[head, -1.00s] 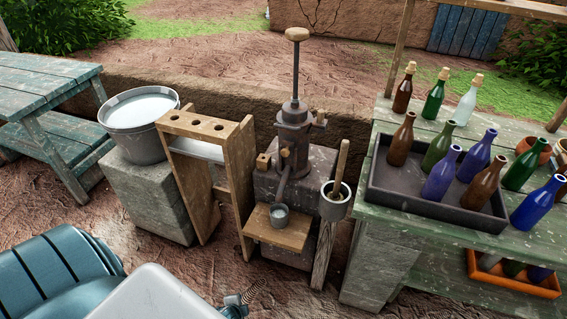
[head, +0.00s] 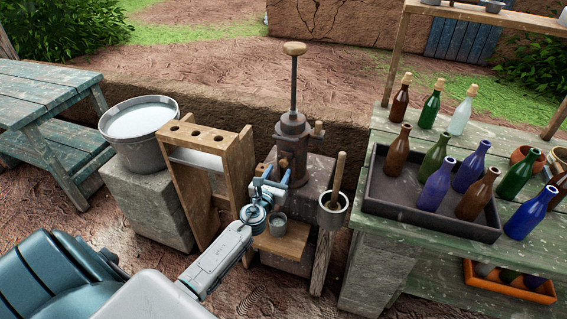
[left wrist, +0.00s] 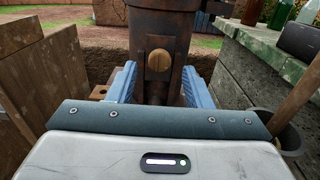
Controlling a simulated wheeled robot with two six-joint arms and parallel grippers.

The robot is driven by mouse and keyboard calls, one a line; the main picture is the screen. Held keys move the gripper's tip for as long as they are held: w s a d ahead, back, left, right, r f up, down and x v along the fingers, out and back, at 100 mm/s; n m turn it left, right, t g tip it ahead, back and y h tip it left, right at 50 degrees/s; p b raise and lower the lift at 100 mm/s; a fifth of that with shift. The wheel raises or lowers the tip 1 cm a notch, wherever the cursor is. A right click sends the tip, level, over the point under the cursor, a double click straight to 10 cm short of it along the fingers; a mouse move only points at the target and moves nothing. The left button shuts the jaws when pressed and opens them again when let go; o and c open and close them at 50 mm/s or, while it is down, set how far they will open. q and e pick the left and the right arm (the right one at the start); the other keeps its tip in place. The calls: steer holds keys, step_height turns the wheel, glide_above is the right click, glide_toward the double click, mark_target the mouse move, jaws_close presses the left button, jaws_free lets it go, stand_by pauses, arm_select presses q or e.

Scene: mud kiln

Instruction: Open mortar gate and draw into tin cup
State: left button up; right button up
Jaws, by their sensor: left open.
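The mortar dispenser (head: 293,140) is a dark rusty cylinder with a tall wooden-knobbed lever, standing on a stone block. The tin cup (head: 278,222) stands upright on a small wooden shelf (head: 285,243) below it. My left gripper (head: 275,172) is open in front of the dispenser's lower body, above the cup. In the left wrist view, a round wooden knob (left wrist: 159,61) on the cylinder shows beyond the two blue fingers, centred between them. No contact shows. The spout is hidden behind my gripper in the head view. My right gripper is out of view.
A wooden rack (head: 246,165) stands close left of my left arm, with a grey bucket (head: 140,150) beyond it. A pot with a stick (head: 333,215) stands close right. A dark tray (head: 405,212) of bottles is on the right table.

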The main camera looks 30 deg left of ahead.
mark_target(283, 165)
arm_select(q)
steer(key=x, duration=0.6)
steer(key=shift+f+b, duration=0.1)
steer(key=shift+b, duration=0.2)
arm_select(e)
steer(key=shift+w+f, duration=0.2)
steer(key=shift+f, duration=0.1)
arm_select(q)
steer(key=shift+s+d, duration=0.1)
steer(key=shift+c, duration=0.5)
